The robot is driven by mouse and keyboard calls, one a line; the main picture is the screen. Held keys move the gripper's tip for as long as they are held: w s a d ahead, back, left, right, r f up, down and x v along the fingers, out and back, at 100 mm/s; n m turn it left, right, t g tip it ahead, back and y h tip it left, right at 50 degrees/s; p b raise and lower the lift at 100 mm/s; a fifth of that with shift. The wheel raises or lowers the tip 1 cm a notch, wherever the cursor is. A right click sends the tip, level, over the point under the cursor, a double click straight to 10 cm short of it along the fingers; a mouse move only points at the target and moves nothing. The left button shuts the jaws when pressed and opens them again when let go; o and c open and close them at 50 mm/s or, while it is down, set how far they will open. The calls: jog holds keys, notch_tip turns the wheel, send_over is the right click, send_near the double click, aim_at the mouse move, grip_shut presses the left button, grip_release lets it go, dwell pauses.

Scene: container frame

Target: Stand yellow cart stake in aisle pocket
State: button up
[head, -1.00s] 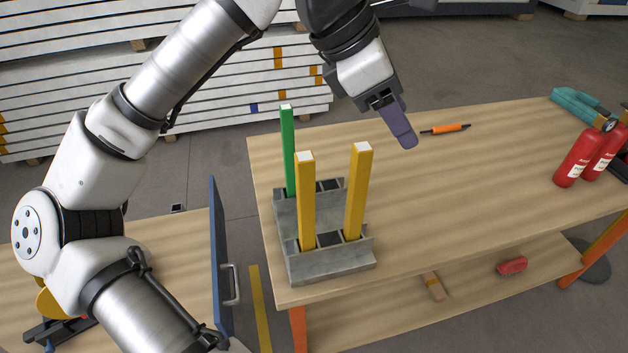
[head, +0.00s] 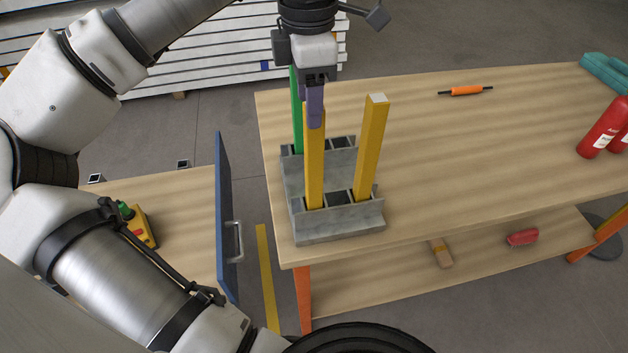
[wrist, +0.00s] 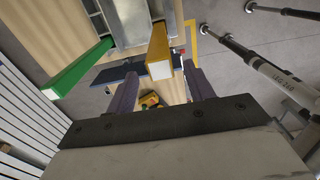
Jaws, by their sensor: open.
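Two yellow stakes stand upright in the front row of a grey pocketed block; the left one (head: 314,175) is under my gripper, the right one (head: 371,145) stands clear. My gripper (head: 315,118) points down with its purple fingers at the top of the left stake and partly hides it. In the wrist view, this stake's pale end (wrist: 160,73) lies between the two open fingers, with gaps on both sides. The grey block (head: 340,222) shows empty dark pockets between and behind the yellow stakes. Which pocket is the aisle one, I cannot tell.
A green stake (head: 297,115) stands in the back row, close left of my gripper. The wooden table (head: 450,160) is mostly clear to the right, with an orange-handled tool (head: 466,91) and red extinguishers (head: 603,128). A blue panel (head: 226,215) stands left of the table.

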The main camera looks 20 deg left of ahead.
jog(key=f+b, duration=0.2)
jog(key=f, duration=0.1)
jog(key=f+b, duration=0.1)
jog(key=f, duration=0.1)
jog(key=shift+w+d+f, duration=0.1)
jog(key=shift+d+f, duration=0.05)
jog(key=shift+d, duration=0.2)
grip_shut()
